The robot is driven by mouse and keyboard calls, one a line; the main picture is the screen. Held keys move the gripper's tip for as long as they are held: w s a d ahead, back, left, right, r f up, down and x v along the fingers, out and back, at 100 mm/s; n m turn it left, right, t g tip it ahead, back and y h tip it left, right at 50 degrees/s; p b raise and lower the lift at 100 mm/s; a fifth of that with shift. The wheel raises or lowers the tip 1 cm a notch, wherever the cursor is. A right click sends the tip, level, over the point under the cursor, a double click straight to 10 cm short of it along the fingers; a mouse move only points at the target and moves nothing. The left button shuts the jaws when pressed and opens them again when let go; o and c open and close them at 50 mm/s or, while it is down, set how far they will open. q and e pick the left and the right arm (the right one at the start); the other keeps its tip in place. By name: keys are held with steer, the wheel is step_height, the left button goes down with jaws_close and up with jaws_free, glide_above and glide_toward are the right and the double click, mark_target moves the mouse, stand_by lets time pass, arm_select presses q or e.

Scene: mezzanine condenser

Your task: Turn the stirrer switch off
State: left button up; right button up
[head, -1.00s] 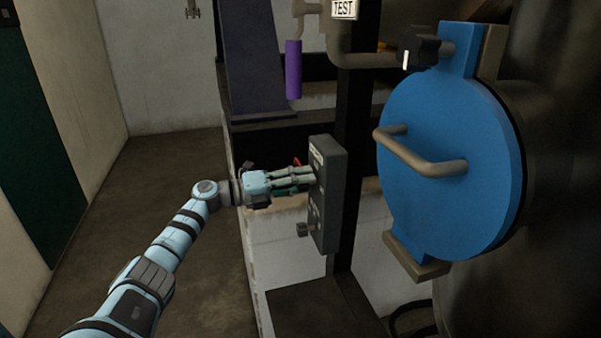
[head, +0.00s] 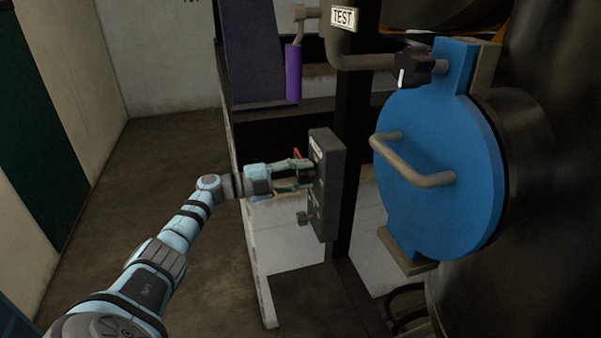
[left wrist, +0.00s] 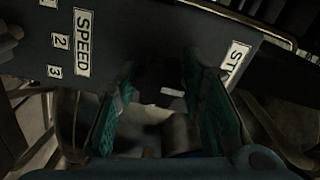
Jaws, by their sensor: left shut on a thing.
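A dark grey control box (head: 327,190) stands upright on a black post in the middle of the head view. My left gripper (head: 308,174) reaches its front face from the left, at the upper half. In the left wrist view, my left gripper (left wrist: 160,105) has its teal fingers on either side of a dark switch (left wrist: 165,75) with a small white mark, and is shut on it. A partly hidden label (left wrist: 236,62) beginning "ST" is beside one finger. The switch is hidden in the head view by the fingers. My right gripper is not in view.
A speed knob (head: 303,218) sticks out low on the box; its "SPEED" label (left wrist: 83,42) shows in the left wrist view. A blue round door (head: 440,175) with a bar handle is right of the box. A purple-handled lever (head: 293,72) hangs above. Floor at left is free.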

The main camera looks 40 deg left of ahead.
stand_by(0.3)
arm_select(q)
steer(key=o, duration=1.2)
steer(key=shift+c, duration=0.2)
steer(key=v, duration=1.2)
steer(key=shift+w, duration=0.1)
